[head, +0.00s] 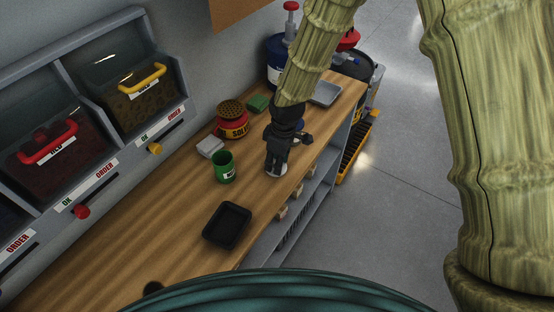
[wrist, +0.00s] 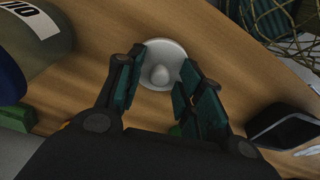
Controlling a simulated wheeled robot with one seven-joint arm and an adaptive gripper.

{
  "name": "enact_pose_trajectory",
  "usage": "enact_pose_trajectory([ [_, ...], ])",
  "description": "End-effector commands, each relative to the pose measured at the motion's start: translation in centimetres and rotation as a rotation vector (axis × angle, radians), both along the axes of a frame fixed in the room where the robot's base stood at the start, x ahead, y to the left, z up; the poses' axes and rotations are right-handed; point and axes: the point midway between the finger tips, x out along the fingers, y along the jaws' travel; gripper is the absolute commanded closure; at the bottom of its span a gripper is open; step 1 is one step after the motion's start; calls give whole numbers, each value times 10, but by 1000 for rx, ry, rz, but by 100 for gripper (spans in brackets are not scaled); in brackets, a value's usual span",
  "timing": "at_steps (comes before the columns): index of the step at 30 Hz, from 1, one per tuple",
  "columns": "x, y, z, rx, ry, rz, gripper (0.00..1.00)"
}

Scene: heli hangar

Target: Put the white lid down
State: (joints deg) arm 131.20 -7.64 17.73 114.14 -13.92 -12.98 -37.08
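The white lid (wrist: 152,82) is a round disc with a small knob on top. In the wrist view it lies between and just beyond the fingertips of my gripper (wrist: 158,80). The fingers stand apart, with gaps visible on both sides of the knob. In the head view my gripper (head: 277,166) points down over the counter's right edge, and a pale rim of the lid (head: 277,174) shows under it. The lid looks to be at the wooden counter top (head: 165,217), but the fingers partly hide it and I cannot tell its exact contact.
A green cup (head: 224,168), a red and yellow solvent pot (head: 233,122) and a white block (head: 210,147) stand left of my gripper. A black tray (head: 227,225) lies nearer. A grey flat tray (head: 326,93) lies at the far end. Bare wood lies left of the black tray.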

Motion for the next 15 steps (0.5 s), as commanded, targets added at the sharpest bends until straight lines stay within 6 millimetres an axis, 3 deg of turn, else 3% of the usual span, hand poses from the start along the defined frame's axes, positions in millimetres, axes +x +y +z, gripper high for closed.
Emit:
enact_pose_trajectory([
  [10,0,0,5,1,-1,-1,63],
  [15,0,-2,21,0,-2,-1,63],
])
